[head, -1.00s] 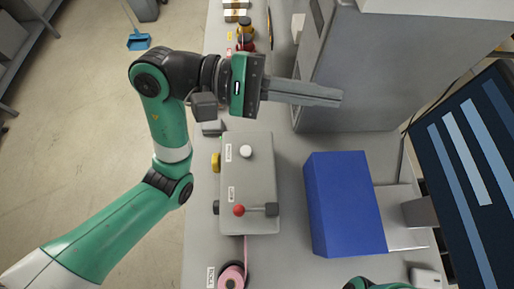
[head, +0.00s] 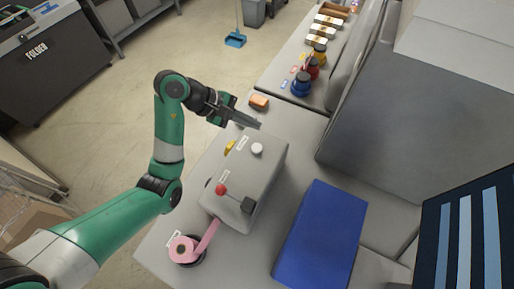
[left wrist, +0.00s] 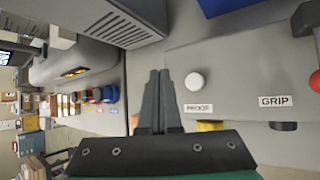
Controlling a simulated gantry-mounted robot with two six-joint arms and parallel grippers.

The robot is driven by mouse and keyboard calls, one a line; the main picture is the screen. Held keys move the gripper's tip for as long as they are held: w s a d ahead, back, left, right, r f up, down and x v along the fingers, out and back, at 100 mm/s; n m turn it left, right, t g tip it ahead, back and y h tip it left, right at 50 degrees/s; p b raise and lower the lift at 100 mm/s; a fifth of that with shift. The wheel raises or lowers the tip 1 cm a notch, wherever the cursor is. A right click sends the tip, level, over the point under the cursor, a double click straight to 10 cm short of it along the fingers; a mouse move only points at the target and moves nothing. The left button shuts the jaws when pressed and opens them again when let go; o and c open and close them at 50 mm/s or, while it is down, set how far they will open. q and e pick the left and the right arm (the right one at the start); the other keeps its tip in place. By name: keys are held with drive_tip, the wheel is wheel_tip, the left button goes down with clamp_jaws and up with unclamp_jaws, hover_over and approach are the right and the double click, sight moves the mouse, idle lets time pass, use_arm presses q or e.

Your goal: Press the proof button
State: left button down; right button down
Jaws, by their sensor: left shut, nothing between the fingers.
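The proof button is a round white button (head: 257,148) on top of a grey control box (head: 264,178). In the left wrist view the white button (left wrist: 194,81) sits just right of my fingertips, above a label reading PROOF (left wrist: 198,107). My left gripper (head: 259,125) is shut and empty. Its fingertips lie just beyond the button in the head view, apart from it in the picture; their height above the box is hard to tell. My right gripper is not in view.
A red-knobbed lever (head: 221,188) stands on the same box, by a GRIP label (left wrist: 275,101). A yellow knob (head: 229,147) is on its side. Pink tape (head: 181,248), a blue box (head: 320,235), an orange block (head: 259,102) and a large grey machine (head: 400,125) surround it.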

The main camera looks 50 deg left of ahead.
use_arm(q)
drive_tip(key=shift+f, duration=0.1)
drive_tip(key=b, duration=0.7)
hover_over(253, 147)
wheel_tip(253, 147, down, 8)
drive_tip(key=shift+r, duration=0.1)
drive_tip(key=shift+f, duration=0.45)
idle(1.3)
drive_tip(key=shift+f+b, duration=0.35)
drive_tip(key=shift+f, duration=0.05)
drive_tip(key=shift+f+b, duration=0.4)
drive_tip(key=shift+f, duration=0.15)
idle(0.6)
drive_tip(key=shift+r, duration=0.1)
drive_tip(key=shift+r+p, duration=0.85)
drive_tip(key=shift+r, duration=0.05)
